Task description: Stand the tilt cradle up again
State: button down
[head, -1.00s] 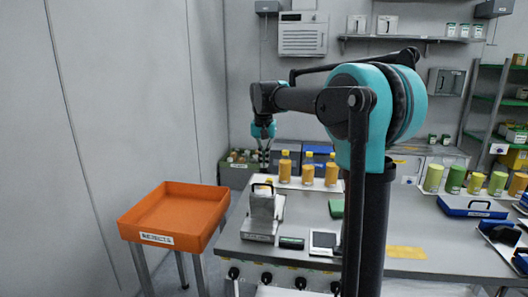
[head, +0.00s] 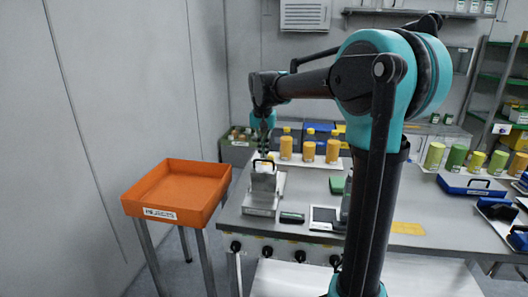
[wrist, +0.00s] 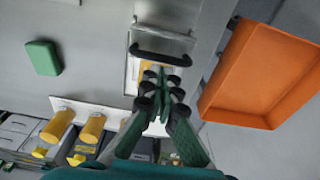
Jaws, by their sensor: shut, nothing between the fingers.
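The tilt cradle is a grey metal block on a base plate, with a black bar handle, at the left end of the steel table. In the head view the cradle (head: 262,186) has its handle (head: 263,161) on top; I cannot tell its exact lean. In the wrist view the cradle (wrist: 172,18) is at the top, and its handle (wrist: 162,54) crosses just beyond my fingertips. My gripper (head: 266,152) points down just behind the handle. In the wrist view my gripper (wrist: 162,78) is shut and empty, close to the handle; contact is unclear.
An orange rejects tray (head: 172,212) stands left of the table across a gap. Orange bottles (head: 308,150) stand on a white tray behind the cradle. A green block (head: 337,184), a dark small box (head: 292,217) and a flat panel (head: 325,217) lie to its right.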

aim_at(262, 173)
jog(key=shift+s, duration=0.1)
jog(key=shift+s+a+t, duration=0.1)
jog(key=shift+s+t, duration=0.15)
jog(key=shift+t, duration=0.05)
jog(key=shift+s, duration=0.2)
jog(key=shift+s+a+t+h, duration=0.2)
jog(key=shift+s+t, duration=0.2)
jog(key=shift+s, duration=0.15)
jog(key=shift+s+a+t+h, duration=0.1)
jog(key=shift+s+a+t, duration=0.05)
jog(key=shift+s+t, duration=0.35)
jog(key=s+a+f+t+h, duration=0.2)
jog(key=s+f+t, duration=0.5)
jog(key=s+f, duration=0.4)
jog(key=shift+s+a+f+t, duration=0.35)
jog(key=shift+s+a, duration=0.45)
jog(key=shift+s, duration=0.5)
jog(key=shift+f, duration=0.15)
